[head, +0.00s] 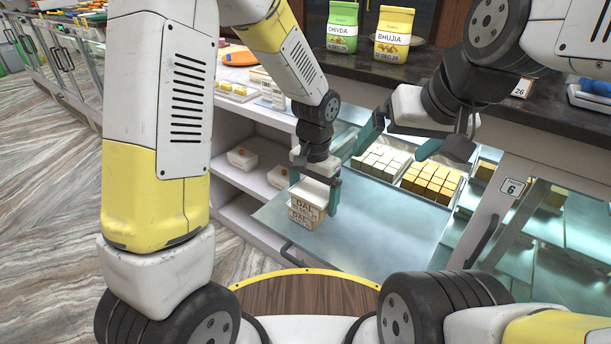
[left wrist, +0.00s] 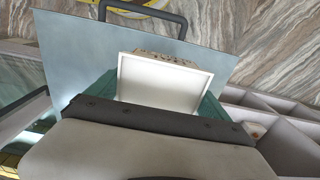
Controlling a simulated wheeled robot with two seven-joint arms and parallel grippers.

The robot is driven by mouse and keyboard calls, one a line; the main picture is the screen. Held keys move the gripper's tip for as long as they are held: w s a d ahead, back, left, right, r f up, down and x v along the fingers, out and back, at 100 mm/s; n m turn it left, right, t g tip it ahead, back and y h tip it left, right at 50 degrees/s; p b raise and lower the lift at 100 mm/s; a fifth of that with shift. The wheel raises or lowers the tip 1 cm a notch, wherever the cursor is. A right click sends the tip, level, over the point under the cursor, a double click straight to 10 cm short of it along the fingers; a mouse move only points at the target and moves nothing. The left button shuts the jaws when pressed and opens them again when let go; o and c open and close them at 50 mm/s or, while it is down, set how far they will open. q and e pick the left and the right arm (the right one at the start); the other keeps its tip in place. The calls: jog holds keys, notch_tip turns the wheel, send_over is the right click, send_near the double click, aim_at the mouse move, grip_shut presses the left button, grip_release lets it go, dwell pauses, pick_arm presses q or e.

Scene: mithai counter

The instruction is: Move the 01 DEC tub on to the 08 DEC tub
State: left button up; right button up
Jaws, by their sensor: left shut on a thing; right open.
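Two pale tubs with brown lettered labels show one above the other on the pulled-out grey panel; their dates are too small to read. The upper tub (head: 309,193) is between the fingers of my left gripper (head: 316,184), which is shut on it. The lower tub (head: 300,217) shows just beneath; I cannot tell whether the two touch. In the left wrist view, the held tub's white lid (left wrist: 165,88) fills the space between the teal fingers, with a strip of brown label beyond it. My right gripper (head: 408,140) is open and empty, above the sweet trays.
The pulled-out panel (head: 385,225) has free room right of the tubs. A tray of pale sweets (head: 381,162) and one of golden sweets (head: 431,181) lie behind. CHIVDA (head: 342,27) and BHUJIA (head: 393,34) packs stand on the dark counter. Shelves with small boxes (head: 242,158) are at left.

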pick_arm(q)
jog(key=w, duration=0.2)
jog(key=w+a, duration=0.1)
jog(key=w, duration=0.3)
jog(key=shift+w+a+f, duration=0.1)
jog(key=shift+a+f, duration=0.1)
jog(key=shift+f, duration=0.1)
jog(key=shift+w+f, duration=0.15)
jog(key=shift+f, duration=0.75)
jog(key=shift+w+f, duration=0.15)
jog(key=shift+f, duration=0.75)
jog(key=shift+f, duration=0.25)
jog(key=shift+f, duration=0.3)
jog(key=o, duration=1.2)
jog(key=shift+o, duration=0.2)
